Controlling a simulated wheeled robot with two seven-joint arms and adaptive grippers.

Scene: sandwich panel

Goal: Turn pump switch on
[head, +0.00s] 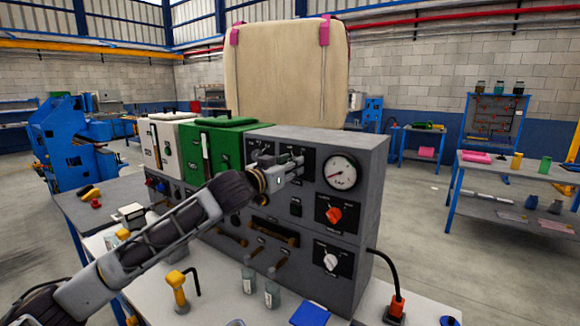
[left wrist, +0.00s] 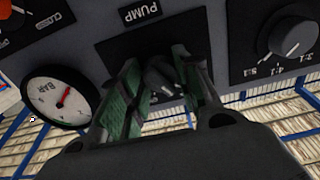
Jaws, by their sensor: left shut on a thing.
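A grey control panel (head: 300,228) stands on the table in the head view. In the left wrist view, tilted and upside down, a black plate with a PUMP label (left wrist: 140,13) carries a dark pump switch (left wrist: 160,75). My left gripper (head: 294,166) reaches the upper part of the panel, left of the round gauge. In the left wrist view its two green-padded fingers (left wrist: 158,90) are closed around the switch, one on each side. The fingers partly hide the switch, and its on or off position cannot be read. My right gripper is not in view.
A pressure gauge (head: 340,172), a red-orange knob (head: 334,215) and a white knob (head: 331,261) are on the panel's right side. A green case (head: 222,148) stands left of it.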

